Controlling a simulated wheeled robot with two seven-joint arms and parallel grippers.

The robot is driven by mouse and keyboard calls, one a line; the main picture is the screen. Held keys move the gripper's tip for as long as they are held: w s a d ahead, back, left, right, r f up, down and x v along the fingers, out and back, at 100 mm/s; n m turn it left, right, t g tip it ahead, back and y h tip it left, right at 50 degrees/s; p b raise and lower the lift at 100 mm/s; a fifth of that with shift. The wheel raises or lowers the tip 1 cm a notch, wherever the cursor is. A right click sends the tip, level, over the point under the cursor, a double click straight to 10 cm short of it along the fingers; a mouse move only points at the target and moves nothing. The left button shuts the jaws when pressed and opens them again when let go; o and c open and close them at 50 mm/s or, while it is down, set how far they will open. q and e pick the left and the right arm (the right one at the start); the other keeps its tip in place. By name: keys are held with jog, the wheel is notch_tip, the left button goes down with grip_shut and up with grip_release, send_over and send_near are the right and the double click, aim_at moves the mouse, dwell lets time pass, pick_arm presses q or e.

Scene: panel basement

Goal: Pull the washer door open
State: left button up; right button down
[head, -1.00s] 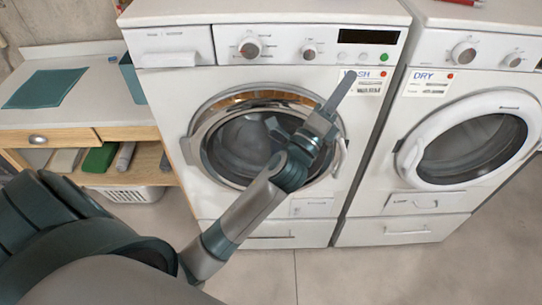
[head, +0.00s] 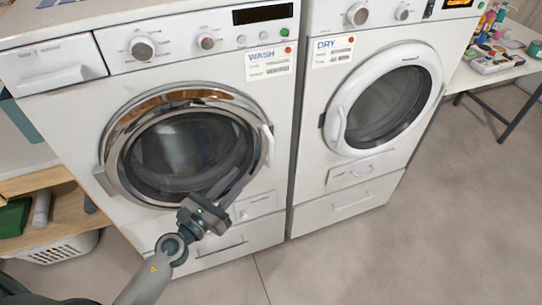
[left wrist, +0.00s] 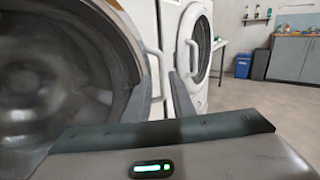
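The washer (head: 200,65) is the left white machine, labelled WASH. Its round door, with a chrome ring (head: 112,150) and dark glass (head: 185,150), looks shut. The white door handle (head: 268,146) is on the door's right side. My left gripper (head: 240,180) is in front of the door's lower right, its fingers pointing up toward the handle. In the left wrist view the fingers (left wrist: 160,95) are apart, and the handle (left wrist: 155,68) appears between them, beyond or at the tips. I cannot tell whether they touch it. My right gripper is not in view.
The dryer (head: 375,100), labelled DRY, stands close on the right with its door shut. A wooden shelf unit with a white basket (head: 58,248) is at the left. A table (head: 490,68) with bottles is at the far right. The floor in front is clear.

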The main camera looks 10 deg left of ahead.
aim_at(270, 152)
pick_arm(q)
jog(key=shift+s+a+f+m+g, duration=0.1)
jog(key=shift+s+f+m+g, duration=0.15)
jog(key=shift+f, duration=0.4)
jog(key=shift+s+a+f+m+g, duration=0.15)
jog(key=shift+s+f+m, duration=0.15)
jog(key=shift+f, duration=0.3)
jog(key=shift+w+d+r, duration=0.1)
jog(key=shift+w+d, duration=0.05)
jog(key=shift+w, duration=0.05)
jog(key=p+x, duration=0.2)
jog(key=x, duration=1.5)
jog(key=shift+d+p, duration=0.1)
jog(key=shift+p, duration=0.25)
grip_shut()
